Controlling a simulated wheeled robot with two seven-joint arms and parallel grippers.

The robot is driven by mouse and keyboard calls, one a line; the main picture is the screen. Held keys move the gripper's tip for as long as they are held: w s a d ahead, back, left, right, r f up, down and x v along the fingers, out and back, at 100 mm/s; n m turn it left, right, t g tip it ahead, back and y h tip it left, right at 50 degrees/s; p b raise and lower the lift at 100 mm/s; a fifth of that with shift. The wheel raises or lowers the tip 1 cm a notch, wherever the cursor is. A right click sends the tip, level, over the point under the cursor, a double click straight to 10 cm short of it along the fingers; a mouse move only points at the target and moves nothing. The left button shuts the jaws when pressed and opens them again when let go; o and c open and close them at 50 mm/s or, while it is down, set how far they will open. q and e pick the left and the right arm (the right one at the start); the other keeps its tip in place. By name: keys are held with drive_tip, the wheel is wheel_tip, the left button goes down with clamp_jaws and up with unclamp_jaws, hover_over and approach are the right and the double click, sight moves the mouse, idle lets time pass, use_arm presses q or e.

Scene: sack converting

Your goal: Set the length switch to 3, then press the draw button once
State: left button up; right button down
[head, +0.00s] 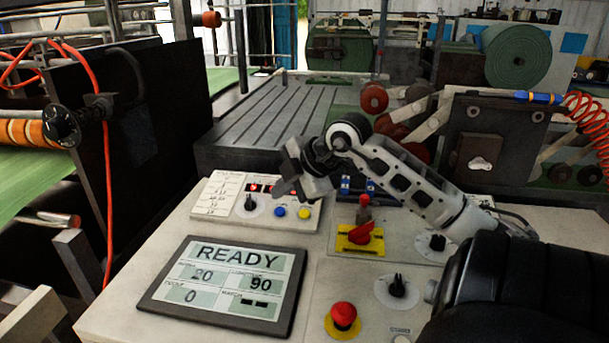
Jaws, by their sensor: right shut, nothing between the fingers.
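A small white control box (226,206) stands on the pale console. It has a black rotary knob (250,204), which looks like the length switch; its setting is too small to read. A blue button (280,212) and a yellow button (304,213) sit right of the knob; I cannot read which is the draw button. That gripper is shut and empty, pointing down over the box's right part, close to the buttons; contact cannot be told. My left gripper is not in view.
A screen (222,285) reading READY lies in front of the box. To the right are a red switch handle on a yellow plate (359,238), a red mushroom button (343,315) and black knobs (397,286). A slotted bed (270,115) lies behind the console.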

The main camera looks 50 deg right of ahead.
sight(304, 213)
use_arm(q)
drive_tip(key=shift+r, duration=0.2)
use_arm(e)
drive_tip(key=s+d+r+m+t+h, duration=0.1)
drive_tip(key=s+d+r+m, duration=0.1)
drive_tip(key=s+d+r, duration=0.1)
drive_tip(key=shift+s+d+r+m, duration=0.25)
drive_tip(key=shift+s+r+m, duration=0.05)
drive_tip(key=shift+r+m, duration=0.1)
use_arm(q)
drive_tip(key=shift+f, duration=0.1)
use_arm(e)
drive_tip(key=shift+f, duration=0.15)
